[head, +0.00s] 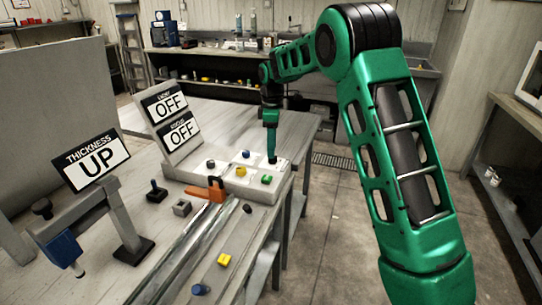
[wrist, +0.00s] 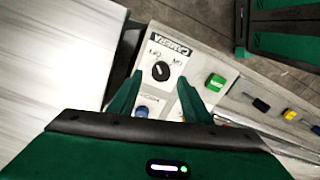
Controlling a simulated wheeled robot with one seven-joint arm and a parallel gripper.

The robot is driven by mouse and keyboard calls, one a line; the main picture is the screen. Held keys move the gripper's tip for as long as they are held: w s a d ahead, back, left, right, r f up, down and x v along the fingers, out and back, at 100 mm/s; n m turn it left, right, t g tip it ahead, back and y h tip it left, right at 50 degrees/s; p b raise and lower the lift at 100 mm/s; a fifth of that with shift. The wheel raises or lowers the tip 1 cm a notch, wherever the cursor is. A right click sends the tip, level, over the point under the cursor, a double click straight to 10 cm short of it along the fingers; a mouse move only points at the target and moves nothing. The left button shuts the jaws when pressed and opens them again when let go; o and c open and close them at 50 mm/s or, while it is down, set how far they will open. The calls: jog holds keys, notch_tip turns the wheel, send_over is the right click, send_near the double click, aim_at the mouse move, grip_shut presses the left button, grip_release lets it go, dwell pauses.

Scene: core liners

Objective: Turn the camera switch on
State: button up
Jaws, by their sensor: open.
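The camera switch (wrist: 161,71) is a black rotary knob on a white plate labelled CAMERA in the wrist view. Position words are printed on both sides of it, too small and tilted to read surely. My gripper (wrist: 160,79) is open, with one green fingertip on each side of the knob; I cannot tell if they touch it. In the head view my gripper (head: 271,158) points down at the far right part of the control panel (head: 225,188) and hides the switch. Two signs on the panel, an upper one (head: 170,104) and a lower one (head: 180,132), read OFF.
A green button (wrist: 215,82) and a blue knob (wrist: 141,111) lie close to the gripper. A THICKNESS UP sign (head: 92,160) stands at left. An orange clamp (head: 208,190) and metal rail are in front of the panel. Table behind the panel is clear.

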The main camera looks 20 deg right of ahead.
jog(key=shift+f, duration=1.85)
jog(key=shift+c, duration=0.5)
jog(key=c, duration=0.9)
jog(key=shift+c, duration=0.2)
